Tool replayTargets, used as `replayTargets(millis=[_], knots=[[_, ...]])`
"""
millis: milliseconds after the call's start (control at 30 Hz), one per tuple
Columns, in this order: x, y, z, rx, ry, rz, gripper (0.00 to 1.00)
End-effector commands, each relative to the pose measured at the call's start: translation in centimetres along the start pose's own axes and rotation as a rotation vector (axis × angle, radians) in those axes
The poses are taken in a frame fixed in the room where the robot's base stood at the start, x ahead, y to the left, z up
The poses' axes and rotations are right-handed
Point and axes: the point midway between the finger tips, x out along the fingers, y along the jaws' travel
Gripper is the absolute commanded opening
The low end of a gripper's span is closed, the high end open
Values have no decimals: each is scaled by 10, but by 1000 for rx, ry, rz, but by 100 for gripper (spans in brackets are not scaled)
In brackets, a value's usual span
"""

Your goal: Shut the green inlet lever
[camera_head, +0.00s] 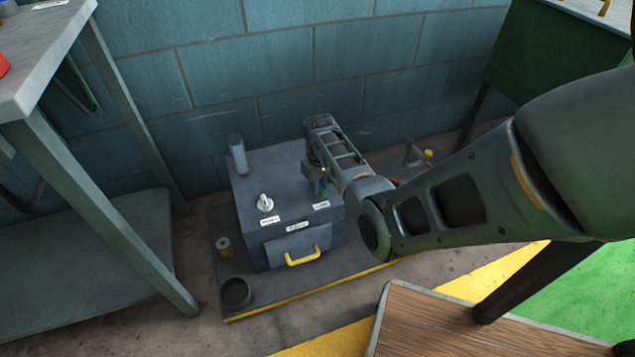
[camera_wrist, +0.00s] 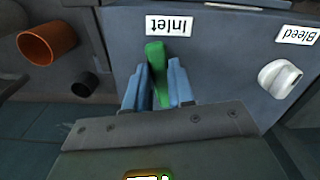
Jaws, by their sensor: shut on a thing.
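The green inlet lever (camera_wrist: 155,58) stands between the two fingers of my gripper (camera_wrist: 160,85) in the wrist view, beside the upside-down "Inlet" label (camera_wrist: 169,26). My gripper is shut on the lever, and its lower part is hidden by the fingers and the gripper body. In the head view, a small green part of the lever (camera_head: 323,191) shows under my gripper (camera_head: 318,188), at the right of the grey box top (camera_head: 290,165).
A white bleed knob (camera_head: 265,203) stands on the box's left. The box has a yellow front handle (camera_head: 302,257) and a grey upright cylinder (camera_head: 238,155) behind. An orange pipe end (camera_wrist: 47,43) shows in the wrist view. A wooden-topped platform (camera_head: 450,325) is in front.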

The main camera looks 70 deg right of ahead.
Motion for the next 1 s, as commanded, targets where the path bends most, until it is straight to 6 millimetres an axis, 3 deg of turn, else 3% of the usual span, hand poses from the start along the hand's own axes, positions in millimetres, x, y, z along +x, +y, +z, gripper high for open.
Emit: replayTargets(millis=[1000], knots=[[0,33,-18,-958,1,0,0]])
